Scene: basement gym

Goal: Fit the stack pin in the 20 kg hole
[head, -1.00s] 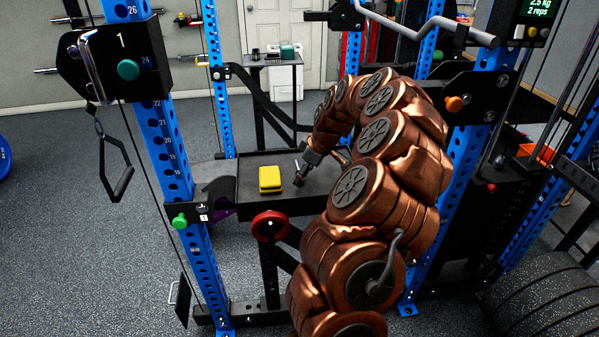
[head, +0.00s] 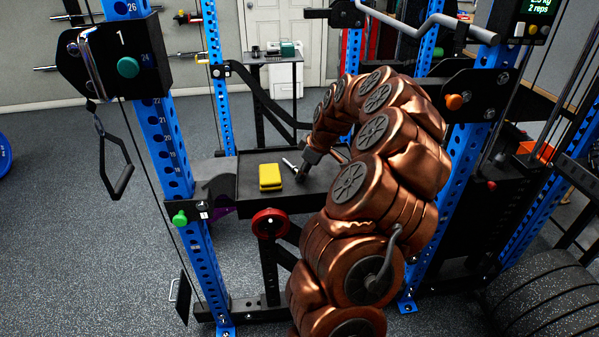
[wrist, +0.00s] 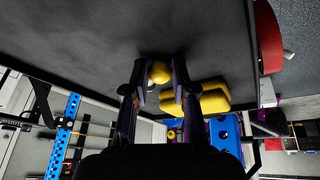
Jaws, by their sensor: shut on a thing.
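My gripper (wrist: 160,85) is shut on the yellow round knob (wrist: 160,72) of the stack pin, between its two fingertips. In the head view my gripper (head: 302,172) is low over the black tray (head: 330,192), right of a yellow block. The pin's silver shaft (head: 289,164) shows there, tilted and pointing up-left from the gripper. I cannot tell whether the pin touches the tray. The dark weight stack (head: 470,215) stands at the right, partly behind my arm. Its 20 kg hole cannot be made out.
The yellow block (head: 270,177) lies on the tray; it also shows in the wrist view (wrist: 212,98). Blue rack uprights (head: 168,150) stand on both sides. A red round knob (head: 270,223) sits below the tray's front edge. Rubber plates (head: 540,300) lie at lower right.

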